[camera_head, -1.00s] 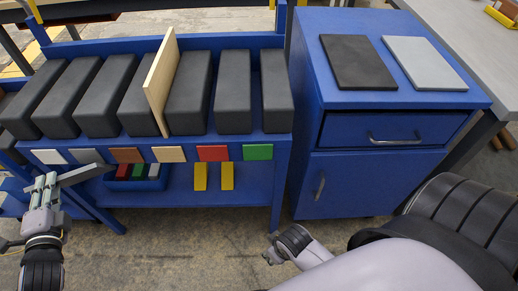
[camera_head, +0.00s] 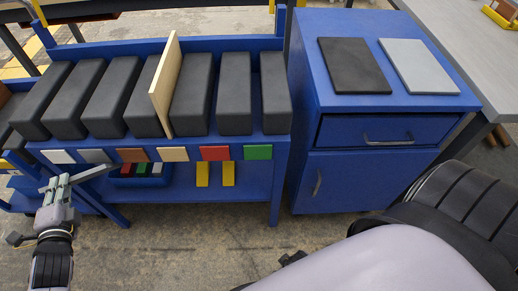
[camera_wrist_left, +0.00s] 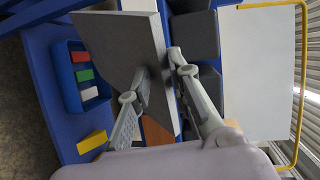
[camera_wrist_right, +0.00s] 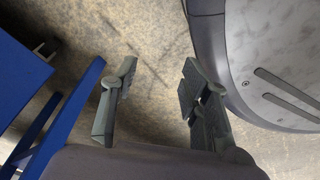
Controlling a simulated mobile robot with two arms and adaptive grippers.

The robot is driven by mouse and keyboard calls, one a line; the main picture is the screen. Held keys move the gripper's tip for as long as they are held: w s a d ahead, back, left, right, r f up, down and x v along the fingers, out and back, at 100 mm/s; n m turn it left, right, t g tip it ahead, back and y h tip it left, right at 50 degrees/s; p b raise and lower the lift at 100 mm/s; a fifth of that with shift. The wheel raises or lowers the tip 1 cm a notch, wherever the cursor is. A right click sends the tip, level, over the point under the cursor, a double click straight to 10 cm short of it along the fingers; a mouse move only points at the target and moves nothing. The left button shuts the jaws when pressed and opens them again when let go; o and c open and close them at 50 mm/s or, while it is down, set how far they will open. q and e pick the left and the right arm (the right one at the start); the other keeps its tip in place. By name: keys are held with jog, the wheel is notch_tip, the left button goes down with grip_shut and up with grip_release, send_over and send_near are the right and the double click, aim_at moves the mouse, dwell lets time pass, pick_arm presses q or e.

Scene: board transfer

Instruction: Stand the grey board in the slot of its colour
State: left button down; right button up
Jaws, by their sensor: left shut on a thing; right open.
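The grey board (camera_wrist_left: 112,40) is shut in my left gripper (camera_wrist_left: 160,72) in the left wrist view. In the head view the board (camera_head: 98,172) shows nearly edge-on, in front of the rack's left part and below its labels. My left gripper (camera_head: 68,182) is apart from the rack. The grey label (camera_head: 95,156) is second from the left; above it is the narrow gap between the second and third dark blocks. A cream board (camera_head: 163,88) stands upright above the cream label (camera_head: 172,154). My right gripper (camera_wrist_right: 155,88) is open and empty, over the floor.
The blue rack (camera_head: 270,138) also bears white, brown, red and green labels. A bin (camera_wrist_left: 68,95) of coloured pieces and yellow pieces (camera_head: 202,174) are on its lower shelf. A blue cabinet (camera_head: 310,120) stands right, with a black panel (camera_head: 354,66) and a light grey panel (camera_head: 419,67) on top.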

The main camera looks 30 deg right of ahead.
jog(key=s+d+f+g+p, duration=0.1)
jog(key=s+d+p, duration=0.2)
jog(key=s+p, duration=0.7)
pick_arm(q)
jog(key=g+y+p, duration=0.1)
jog(key=g+p, duration=0.4)
jog(key=g, duration=0.2)
jog(key=g+p, duration=0.6)
jog(key=g, duration=0.1)
jog(key=shift+r+y, duration=0.1)
jog(key=shift+y, duration=0.3)
pick_arm(e)
notch_tip(320, 180, up, 14)
jog(key=s, duration=0.2)
jog(key=shift+s+a+f, duration=0.15)
jog(key=shift+s+a, duration=0.05)
jog(key=shift+s, duration=0.15)
